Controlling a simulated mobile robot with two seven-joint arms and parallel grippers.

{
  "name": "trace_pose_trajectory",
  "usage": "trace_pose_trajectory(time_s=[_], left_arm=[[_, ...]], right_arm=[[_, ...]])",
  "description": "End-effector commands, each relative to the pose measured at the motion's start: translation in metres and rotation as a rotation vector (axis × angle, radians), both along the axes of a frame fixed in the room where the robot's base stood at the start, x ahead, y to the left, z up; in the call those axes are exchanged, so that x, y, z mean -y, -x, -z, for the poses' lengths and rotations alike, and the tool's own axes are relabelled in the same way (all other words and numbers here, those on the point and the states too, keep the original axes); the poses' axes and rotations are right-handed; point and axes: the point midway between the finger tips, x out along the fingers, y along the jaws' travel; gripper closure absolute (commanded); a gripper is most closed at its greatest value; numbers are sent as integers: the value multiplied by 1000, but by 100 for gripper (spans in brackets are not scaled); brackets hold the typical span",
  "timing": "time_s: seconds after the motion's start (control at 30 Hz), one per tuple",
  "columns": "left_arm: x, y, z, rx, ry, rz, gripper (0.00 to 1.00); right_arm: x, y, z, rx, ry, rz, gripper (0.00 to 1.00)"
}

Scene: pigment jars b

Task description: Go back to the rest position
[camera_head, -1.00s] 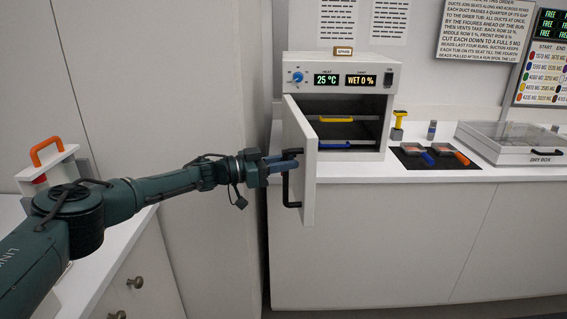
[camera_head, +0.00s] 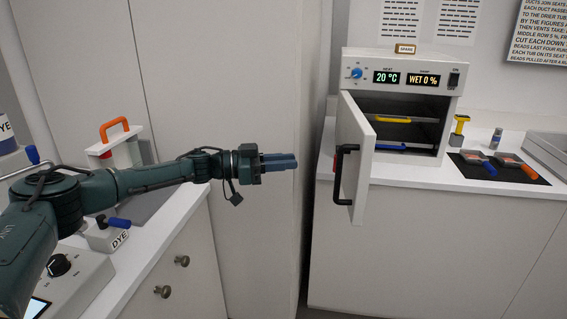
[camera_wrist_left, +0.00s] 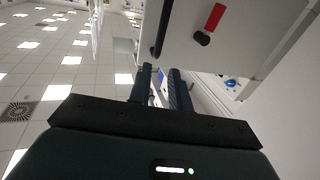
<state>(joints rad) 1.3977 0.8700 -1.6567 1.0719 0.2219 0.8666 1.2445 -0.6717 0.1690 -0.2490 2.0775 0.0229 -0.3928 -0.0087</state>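My left gripper (camera_head: 296,161) is stretched out in the head view, its two blue-grey fingers pointing right, empty and apart from the drier door. In the left wrist view the left gripper (camera_wrist_left: 160,70) shows a narrow gap between its fingers, with nothing held. The drier door (camera_head: 352,150) stands open, swung out to the left of the drier, with a black handle (camera_head: 338,185) on its outer face. The door's pale face also shows in the left wrist view (camera_wrist_left: 185,45), just beyond the fingertips. My right gripper is not in view.
The drier (camera_head: 405,60) reads 20 °C and WET 0 %, with yellow- and blue-handled trays inside. Right of it, a dark mat (camera_head: 528,178) holds two handled tools.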

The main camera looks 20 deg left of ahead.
Motion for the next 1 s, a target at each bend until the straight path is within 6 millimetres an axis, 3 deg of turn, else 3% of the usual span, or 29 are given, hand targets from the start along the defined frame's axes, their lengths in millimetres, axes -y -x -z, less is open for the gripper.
trace_pose_trajectory(time_s=[0.4,0.5,0.57,0.67,0.8,1.0], left_arm=[[1,0,1,-1,1,0,80],[12,2,12,-7,4,8,80],[28,7,27,-14,8,17,80],[71,21,66,-27,25,34,80],[139,57,121,-42,60,31,80],[208,117,173,-74,109,-38,80]], right_arm=[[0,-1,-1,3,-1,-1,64],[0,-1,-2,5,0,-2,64],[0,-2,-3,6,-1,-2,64],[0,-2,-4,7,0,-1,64],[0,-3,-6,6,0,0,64],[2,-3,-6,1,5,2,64]])
